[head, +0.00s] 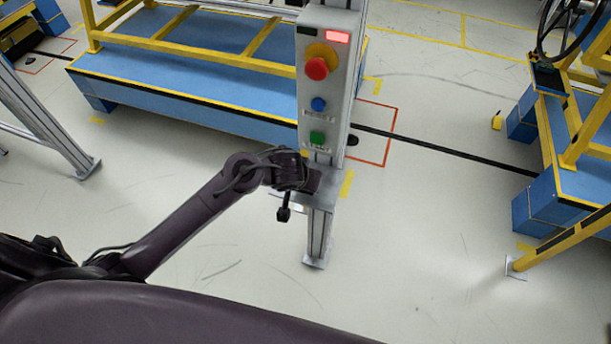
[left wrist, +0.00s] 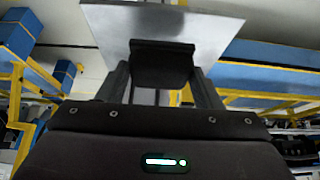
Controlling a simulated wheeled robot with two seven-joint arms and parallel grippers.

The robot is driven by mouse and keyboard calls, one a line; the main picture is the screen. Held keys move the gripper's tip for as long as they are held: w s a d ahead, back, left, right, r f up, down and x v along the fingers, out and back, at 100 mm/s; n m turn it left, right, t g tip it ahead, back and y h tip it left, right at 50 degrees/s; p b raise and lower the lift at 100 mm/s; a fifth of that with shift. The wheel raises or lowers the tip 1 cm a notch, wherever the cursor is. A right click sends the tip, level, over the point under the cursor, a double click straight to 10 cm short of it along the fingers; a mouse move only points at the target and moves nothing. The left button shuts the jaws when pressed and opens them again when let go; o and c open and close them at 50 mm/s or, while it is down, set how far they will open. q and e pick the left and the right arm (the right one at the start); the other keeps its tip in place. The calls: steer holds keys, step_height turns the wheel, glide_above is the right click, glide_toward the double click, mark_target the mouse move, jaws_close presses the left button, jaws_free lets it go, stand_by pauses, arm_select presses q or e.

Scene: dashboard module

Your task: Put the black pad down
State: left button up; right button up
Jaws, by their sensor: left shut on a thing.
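The black pad (left wrist: 162,65) is a dark block between the two fingers of my left gripper (left wrist: 163,84) in the left wrist view. The gripper is shut on it. A flat grey metal plate (left wrist: 215,30) shows right behind the pad; I cannot tell whether they touch. In the head view my left gripper (head: 306,180) is at the small metal shelf (head: 325,199) low on the control post, under the button box. The pad is hard to separate from the dark gripper there. My right gripper is not in view.
The button box (head: 322,85) above the gripper carries a red emergency knob (head: 316,68), a blue button (head: 319,104) and a green button (head: 317,138). A blue and yellow platform (head: 200,85) is behind, another (head: 570,190) at right.

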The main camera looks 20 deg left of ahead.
arm_select(q)
steer(key=shift+w+r, duration=0.1)
steer(key=shift+w, duration=0.35)
steer(key=shift+w+r, duration=0.1)
steer(key=shift+w, duration=0.55)
step_height(320, 180, down, 3)
steer(key=shift+f+p, duration=0.1)
steer(key=shift+p, duration=0.5)
steer(key=shift+s+f, duration=0.1)
steer(key=shift+s, duration=0.05)
steer(key=shift+f, duration=0.15)
steer(key=o, duration=0.9)
